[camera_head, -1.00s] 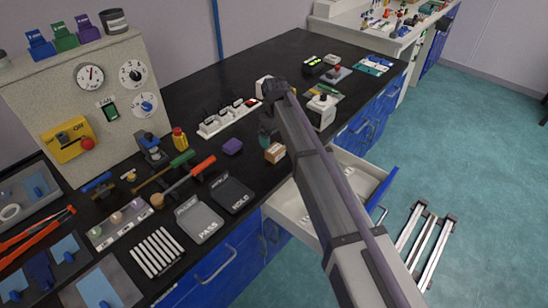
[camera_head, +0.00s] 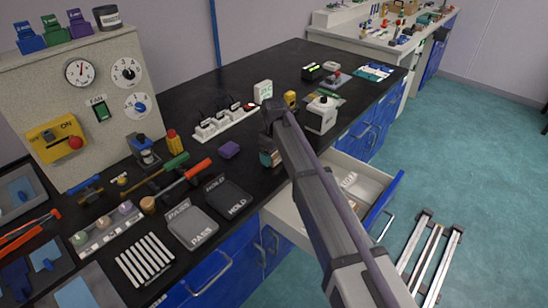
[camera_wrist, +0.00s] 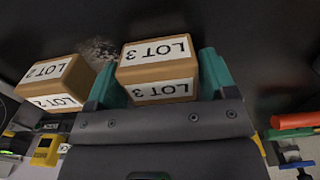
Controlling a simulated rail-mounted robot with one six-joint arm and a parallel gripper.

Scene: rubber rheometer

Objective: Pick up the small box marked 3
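The small box marked LOT 3 (camera_wrist: 158,68) is brown cardboard with white labels, upside down in the wrist view. My gripper (camera_wrist: 163,80) has its two green fingers on either side of this box. The fingers look open: a narrow gap shows by the right finger, while the left one is at the box's edge and contact there is unclear. A similar box marked LOT 2 (camera_wrist: 57,82) sits just left of the left finger. In the head view my gripper (camera_head: 270,150) is low over the black bench near its front edge, and my arm hides most of the boxes.
An open drawer (camera_head: 360,185) juts out below my arm. A white power strip (camera_head: 222,124) is behind, and a white device (camera_head: 321,114) stands to the right.

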